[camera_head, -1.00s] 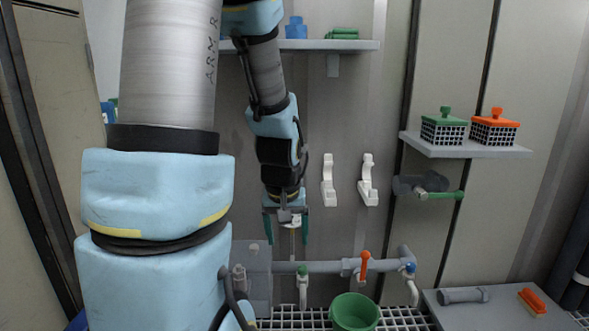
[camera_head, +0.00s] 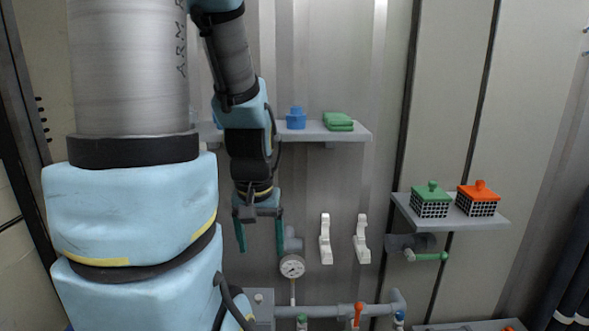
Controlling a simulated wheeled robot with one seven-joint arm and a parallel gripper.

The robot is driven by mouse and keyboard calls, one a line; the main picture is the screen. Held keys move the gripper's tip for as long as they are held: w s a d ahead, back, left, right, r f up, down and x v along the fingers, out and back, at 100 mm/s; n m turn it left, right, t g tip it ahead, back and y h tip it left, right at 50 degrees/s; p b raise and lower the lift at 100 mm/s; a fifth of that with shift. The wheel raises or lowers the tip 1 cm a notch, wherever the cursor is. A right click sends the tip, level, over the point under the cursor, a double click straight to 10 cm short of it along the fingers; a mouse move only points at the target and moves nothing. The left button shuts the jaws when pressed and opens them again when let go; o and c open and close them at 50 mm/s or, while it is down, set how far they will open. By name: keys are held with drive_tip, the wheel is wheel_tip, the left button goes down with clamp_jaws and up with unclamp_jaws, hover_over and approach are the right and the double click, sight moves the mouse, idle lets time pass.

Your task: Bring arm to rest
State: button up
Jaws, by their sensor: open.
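My arm fills the left side of the head view, with its forearm hanging down beside the wall shelf. My gripper (camera_head: 260,237) points down with its two green fingers apart and nothing between them. It hangs in front of the back wall, above and left of a round pressure gauge (camera_head: 292,267). It looks clear of the pipework below. What lies behind my large arm links at the left is hidden.
A wall shelf (camera_head: 352,134) holds a blue object (camera_head: 296,118) and folded green cloths (camera_head: 338,121). Two white hooks (camera_head: 325,240) are on the wall. A right shelf (camera_head: 450,220) carries green-lidded (camera_head: 431,200) and orange-lidded (camera_head: 479,199) baskets. A grey pipe (camera_head: 325,311) runs below.

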wheel_tip(320, 180, up, 19)
drive_tip(key=p, duration=1.6)
drive_tip(key=shift+r+p, duration=0.15)
drive_tip(key=shift+p, duration=0.25)
